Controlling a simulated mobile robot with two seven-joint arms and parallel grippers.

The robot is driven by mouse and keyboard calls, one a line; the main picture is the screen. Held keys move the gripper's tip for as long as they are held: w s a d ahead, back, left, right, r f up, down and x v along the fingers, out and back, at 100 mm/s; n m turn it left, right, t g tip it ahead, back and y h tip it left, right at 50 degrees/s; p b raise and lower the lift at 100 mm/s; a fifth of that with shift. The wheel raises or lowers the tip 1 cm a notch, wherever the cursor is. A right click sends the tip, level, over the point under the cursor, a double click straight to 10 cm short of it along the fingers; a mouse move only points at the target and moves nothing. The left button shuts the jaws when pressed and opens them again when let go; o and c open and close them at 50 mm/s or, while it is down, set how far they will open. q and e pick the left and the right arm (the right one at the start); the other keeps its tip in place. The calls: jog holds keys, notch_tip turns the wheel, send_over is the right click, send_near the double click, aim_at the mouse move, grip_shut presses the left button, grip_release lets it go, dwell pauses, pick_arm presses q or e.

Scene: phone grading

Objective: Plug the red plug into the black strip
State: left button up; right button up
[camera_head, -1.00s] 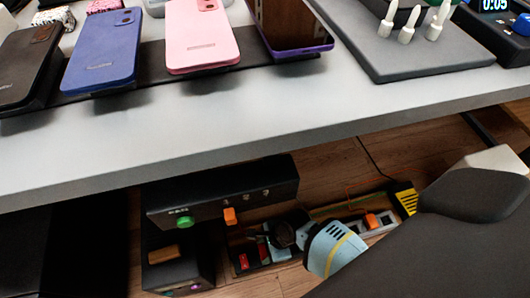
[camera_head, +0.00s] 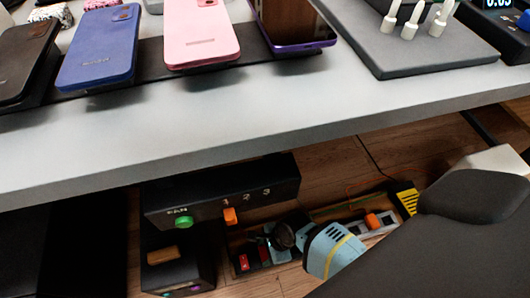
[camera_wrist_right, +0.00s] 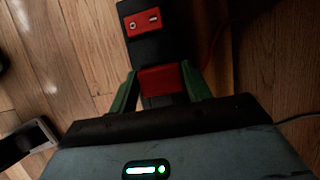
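In the head view the plug (camera_head: 264,255) shows beside the fingers, over the strip. I cannot tell whether it is seated. My left gripper is out of view.
The table edge (camera_head: 230,150) overhangs the area. A white strip with an orange plug (camera_head: 371,220) is to the right. Phones and a grey mat (camera_head: 400,60) lie above.

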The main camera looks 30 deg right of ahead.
jog(key=o, duration=0.4)
jog(key=shift+o, duration=0.2)
jog(key=shift+r, duration=0.1)
jog(key=p+v, duration=0.4)
jog(key=v, duration=0.3)
jog(key=shift+p, duration=0.35)
jog(key=shift+s+d+r, duration=0.1)
jog(key=shift+d+r, duration=0.1)
jog(key=shift+r, duration=0.05)
